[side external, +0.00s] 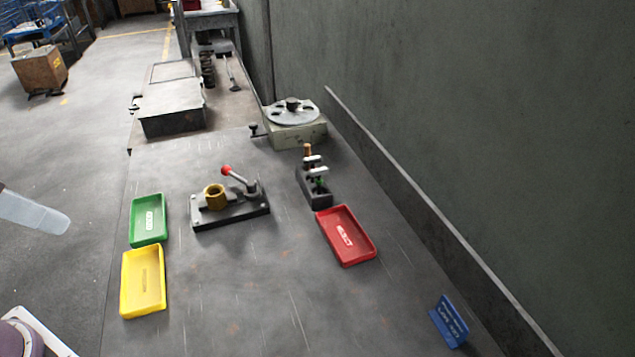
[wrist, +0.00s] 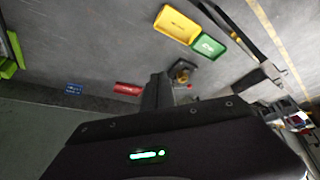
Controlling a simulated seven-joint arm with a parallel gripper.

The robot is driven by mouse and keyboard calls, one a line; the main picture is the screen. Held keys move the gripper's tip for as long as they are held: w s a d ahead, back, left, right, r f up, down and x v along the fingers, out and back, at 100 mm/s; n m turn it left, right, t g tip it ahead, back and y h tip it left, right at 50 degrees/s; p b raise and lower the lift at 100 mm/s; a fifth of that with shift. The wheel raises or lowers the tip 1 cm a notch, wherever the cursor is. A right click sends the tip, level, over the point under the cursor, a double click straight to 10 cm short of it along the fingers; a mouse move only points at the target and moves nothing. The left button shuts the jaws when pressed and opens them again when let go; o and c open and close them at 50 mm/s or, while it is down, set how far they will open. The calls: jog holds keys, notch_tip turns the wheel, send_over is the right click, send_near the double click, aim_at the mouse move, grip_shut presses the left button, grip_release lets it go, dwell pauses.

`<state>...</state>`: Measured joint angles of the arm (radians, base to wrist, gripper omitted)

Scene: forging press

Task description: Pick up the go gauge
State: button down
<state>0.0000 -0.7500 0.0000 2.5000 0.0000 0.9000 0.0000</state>
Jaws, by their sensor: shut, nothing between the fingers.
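A small dark gauge stand (side external: 316,197) is on the bench right of centre in the side external view. It holds small upright pieces: one has a green part (side external: 320,183), another a brown-orange top (side external: 308,149). Which is the go gauge I cannot tell for certain. In the wrist view the stand is not clearly visible; my gripper may cover it. My gripper (wrist: 158,92) shows there as dark fingers, shut and empty, pointing toward the bench from above. The side external view does not show its fingers.
A toggle clamp fixture with a brass ring (side external: 214,192) stands left of the stand. Green (side external: 149,241), yellow (side external: 143,313) and red (side external: 347,262) trays, a blue sign (side external: 449,322) and a round dial device (side external: 295,136) are on the bench. A wall borders its right side.

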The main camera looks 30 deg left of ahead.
jog(key=c, duration=1.3)
grip_release()
jog(key=w+d+r+m+g+h, duration=0.1)
jog(key=w+d+r+m+h, duration=0.2)
jog(key=w, duration=0.6)
jog(key=m+g, duration=0.1)
jog(key=m, duration=0.5)
send_over(318, 169)
jog(key=s+a, duration=0.2)
notch_tip(318, 169, down, 16)
jog(key=x, duration=0.8)
jog(key=shift+s+d, duration=0.15)
